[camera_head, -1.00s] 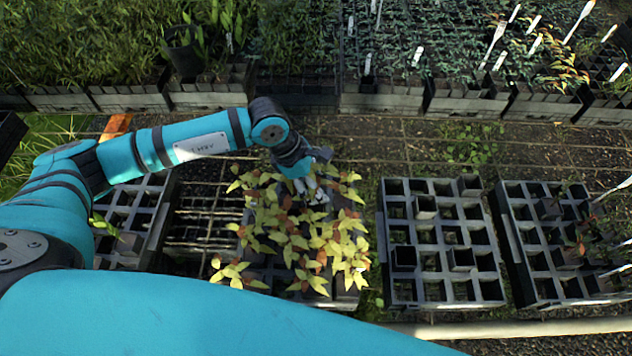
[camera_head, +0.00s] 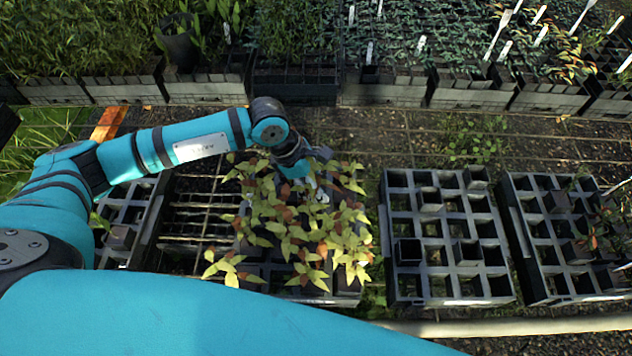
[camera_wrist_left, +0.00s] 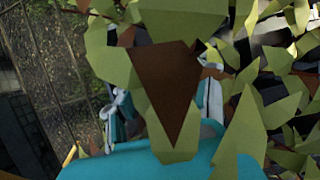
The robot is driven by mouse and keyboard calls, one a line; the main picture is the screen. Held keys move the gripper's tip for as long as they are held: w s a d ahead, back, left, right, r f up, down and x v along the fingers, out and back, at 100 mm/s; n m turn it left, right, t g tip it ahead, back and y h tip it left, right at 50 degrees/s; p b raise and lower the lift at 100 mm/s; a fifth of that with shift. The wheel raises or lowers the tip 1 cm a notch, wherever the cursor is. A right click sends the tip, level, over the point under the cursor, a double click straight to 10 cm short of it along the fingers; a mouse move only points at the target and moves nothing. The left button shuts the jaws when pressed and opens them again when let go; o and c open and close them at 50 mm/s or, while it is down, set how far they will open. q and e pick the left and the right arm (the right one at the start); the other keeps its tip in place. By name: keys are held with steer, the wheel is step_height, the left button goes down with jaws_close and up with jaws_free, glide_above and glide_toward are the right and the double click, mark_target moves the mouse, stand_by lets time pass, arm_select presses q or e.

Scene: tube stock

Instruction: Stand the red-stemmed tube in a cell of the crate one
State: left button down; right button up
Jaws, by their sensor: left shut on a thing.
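My left gripper (camera_head: 308,182) reaches down into a dense group of yellow-green plants with red-brown leaves (camera_head: 300,235). It is shut on a tube plant there, but leaves hide the tube, its stem and most of the fingers. In the left wrist view, large yellow-green and brown leaves (camera_wrist_left: 170,90) cover the gripper's middle. I cannot make out a red stem. A grey crate (camera_head: 390,260) right of the plants has mostly empty cells and a few black tubes. I see no label naming crate one. My right gripper is not in view.
Another grey crate (camera_head: 530,262) at the far right holds some tubes and sparse reddish plants. A partly filled crate (camera_head: 152,225) stands at left beside wire mesh. A row of planted crates (camera_head: 390,92) runs along the back. The ground before it is largely clear.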

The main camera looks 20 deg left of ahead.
arm_select(q)
steer(key=shift+f+b, duration=1.45)
steer(key=shift+f, duration=0.15)
steer(key=shift+f+b, duration=0.25)
steer(key=shift+b, duration=0.15)
steer(key=c, duration=1)
jaws_free()
steer(key=o, duration=0.4)
steer(key=shift+s, duration=0.1)
steer(key=v, duration=1.2)
steer(key=shift+r, duration=0.1)
